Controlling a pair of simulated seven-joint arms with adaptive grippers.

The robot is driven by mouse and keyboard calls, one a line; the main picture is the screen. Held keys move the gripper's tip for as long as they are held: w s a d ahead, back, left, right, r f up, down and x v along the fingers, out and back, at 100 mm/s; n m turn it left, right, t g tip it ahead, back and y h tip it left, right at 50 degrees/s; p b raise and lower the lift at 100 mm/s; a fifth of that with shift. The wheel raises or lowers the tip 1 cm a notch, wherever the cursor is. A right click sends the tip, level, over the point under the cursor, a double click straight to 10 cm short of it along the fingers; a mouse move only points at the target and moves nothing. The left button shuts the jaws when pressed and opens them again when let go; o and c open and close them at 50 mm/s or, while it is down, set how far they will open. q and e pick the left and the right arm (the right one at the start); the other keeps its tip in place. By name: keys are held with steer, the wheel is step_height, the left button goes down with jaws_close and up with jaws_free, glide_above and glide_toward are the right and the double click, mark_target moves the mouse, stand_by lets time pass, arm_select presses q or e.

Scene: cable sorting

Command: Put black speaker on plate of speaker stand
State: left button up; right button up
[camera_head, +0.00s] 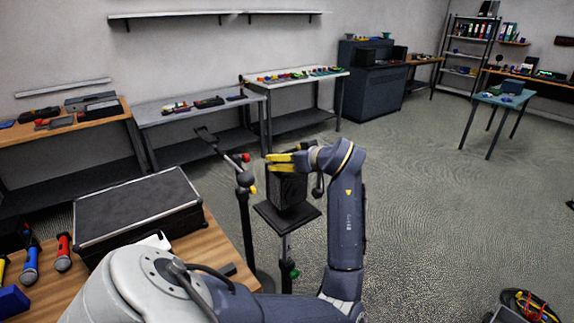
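The black speaker (287,189) is a dark upright box in the middle of the view. It appears to stand on the square black plate (286,217) of the speaker stand, though I cannot tell whether its base touches the plate. My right gripper is not in view.
A black microphone stand (244,215) with coloured ends stands close left of the speaker. A black case (137,214) and several microphones (31,263) lie on a wooden table at left. Workbenches (197,115) line the wall. The floor (440,215) at right is largely clear.

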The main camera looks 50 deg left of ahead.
arm_select(q)
steer(key=shift+f, duration=1.7)
steer(key=o, duration=1.5)
steer(key=shift+o, duration=0.2)
